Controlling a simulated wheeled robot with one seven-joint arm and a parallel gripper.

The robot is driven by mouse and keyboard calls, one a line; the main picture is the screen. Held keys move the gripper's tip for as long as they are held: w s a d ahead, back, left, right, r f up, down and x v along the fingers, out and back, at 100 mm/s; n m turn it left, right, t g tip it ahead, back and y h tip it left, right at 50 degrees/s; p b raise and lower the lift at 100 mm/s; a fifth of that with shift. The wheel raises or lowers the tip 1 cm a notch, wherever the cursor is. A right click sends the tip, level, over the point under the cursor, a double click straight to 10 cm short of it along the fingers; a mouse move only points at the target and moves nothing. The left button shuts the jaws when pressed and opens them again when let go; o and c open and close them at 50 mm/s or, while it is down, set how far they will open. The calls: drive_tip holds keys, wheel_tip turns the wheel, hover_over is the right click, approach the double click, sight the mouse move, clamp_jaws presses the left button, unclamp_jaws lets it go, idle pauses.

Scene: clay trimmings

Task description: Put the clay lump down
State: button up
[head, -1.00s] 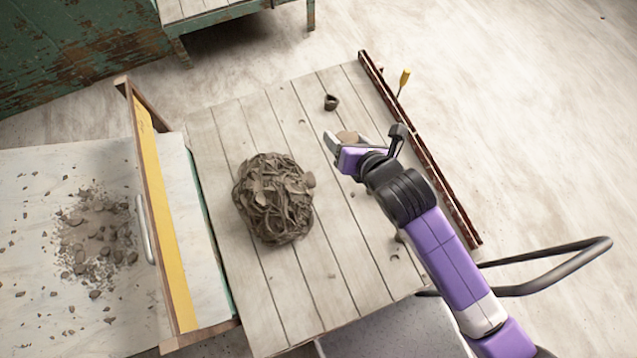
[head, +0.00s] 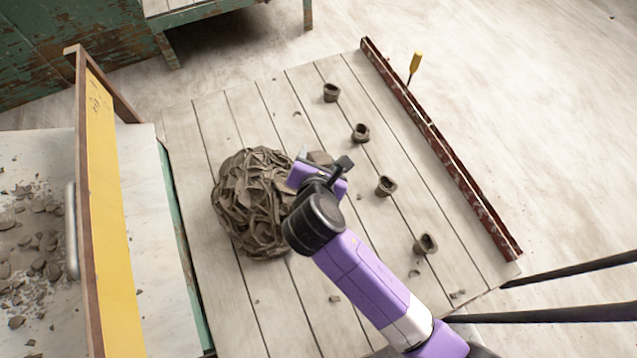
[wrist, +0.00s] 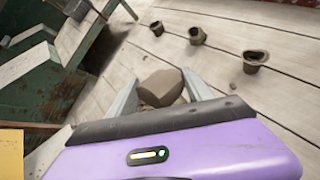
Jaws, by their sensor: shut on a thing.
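My gripper (head: 308,158) is shut on a grey-brown clay lump (head: 321,158). In the wrist view the lump (wrist: 160,87) sits between the two pale fingers. In the head view the gripper is over the plank table (head: 200,130), at the right edge of a big heap of tangled clay trimmings (head: 245,205). My arm hides part of the heap's right side. I cannot tell how high the lump is above the planks.
Several small clay cups (head: 385,186) stand in a row on the right of the planks, with small scraps around. A rusty rail (head: 440,145) edges the right side. A yellow-faced board (head: 108,210) stands at left. The far planks are mostly bare.

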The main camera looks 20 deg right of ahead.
wheel_tip(320, 180, down, 20)
drive_tip(key=b, duration=0.9)
drive_tip(key=shift+a, duration=0.1)
drive_tip(key=o, duration=1.2)
drive_tip(key=shift+f, duration=0.1)
drive_tip(key=shift+o, duration=0.2)
drive_tip(key=shift+r, duration=0.2)
drive_tip(key=p+v, duration=0.4)
drive_tip(key=v, duration=0.7)
drive_tip(key=shift+s+a+r+p, duration=0.25)
drive_tip(key=shift+p, duration=0.1)
